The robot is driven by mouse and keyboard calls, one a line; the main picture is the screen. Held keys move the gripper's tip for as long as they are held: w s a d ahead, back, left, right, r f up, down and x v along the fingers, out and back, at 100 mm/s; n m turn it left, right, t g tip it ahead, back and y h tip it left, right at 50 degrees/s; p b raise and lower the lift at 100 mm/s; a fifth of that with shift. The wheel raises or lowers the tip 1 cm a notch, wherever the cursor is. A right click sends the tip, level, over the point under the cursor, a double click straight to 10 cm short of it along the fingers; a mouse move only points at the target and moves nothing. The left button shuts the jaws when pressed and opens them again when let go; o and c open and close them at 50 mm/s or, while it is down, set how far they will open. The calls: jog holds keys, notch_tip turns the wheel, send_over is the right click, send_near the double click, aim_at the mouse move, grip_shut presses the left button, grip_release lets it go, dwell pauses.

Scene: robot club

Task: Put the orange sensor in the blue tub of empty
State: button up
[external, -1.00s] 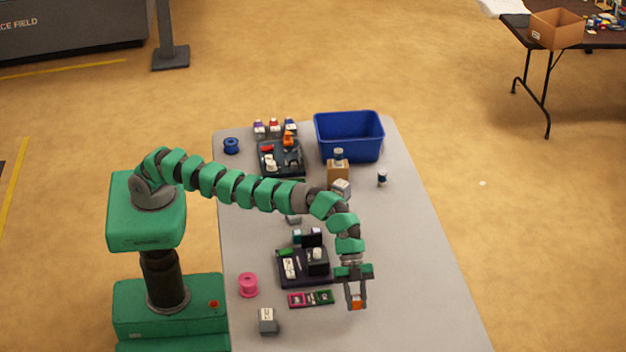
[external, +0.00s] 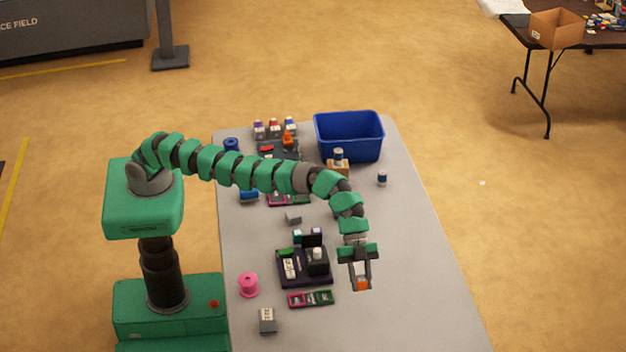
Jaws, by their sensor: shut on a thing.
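The orange sensor (external: 362,284) is between the fingertips of my gripper (external: 361,280), which is shut on it and points down. It appears to be held above the grey table (external: 400,290), right of the near black tray. The blue tub (external: 349,138) stands upright at the table's far end, well away from my gripper. The part of its inside that shows looks empty; its near inner floor is hidden by the front wall.
A cardboard block with a small jar (external: 338,155) on top stands before the tub. Another jar (external: 382,179) stands to its right. A black tray (external: 290,278) of parts and a pink spool (external: 248,285) lie left of my gripper. The table's right strip is clear.

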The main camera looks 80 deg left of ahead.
jog(key=w+a+r+n+t+b, duration=0.1)
jog(key=w+a+n+b, duration=0.1)
jog(key=w+a, duration=0.65)
jog(key=w+a+n+t+b, duration=0.2)
jog(key=w+a, duration=0.4)
jog(key=a, duration=0.5)
jog(key=n+t+y+b, duration=0.5)
jog(key=n+b, duration=0.3)
send_near(384, 137)
jog(key=x, duration=0.4)
jog(key=shift+w+d+f, duration=0.1)
jog(key=shift+w+d, duration=0.2)
jog(key=shift+n, duration=0.6)
jog(key=a+f+b, duration=0.1)
jog(key=f, duration=0.3)
jog(key=s+a+f+b, duration=0.1)
jog(key=a+f+b, duration=0.1)
jog(key=f, duration=0.2)
jog(key=s+a+f+b, duration=0.1)
jog(key=f, duration=0.3)
jog(key=shift+a+b, duration=0.35)
jog(key=shift+a, duration=0.05)
jog(key=shift+f, duration=0.15)
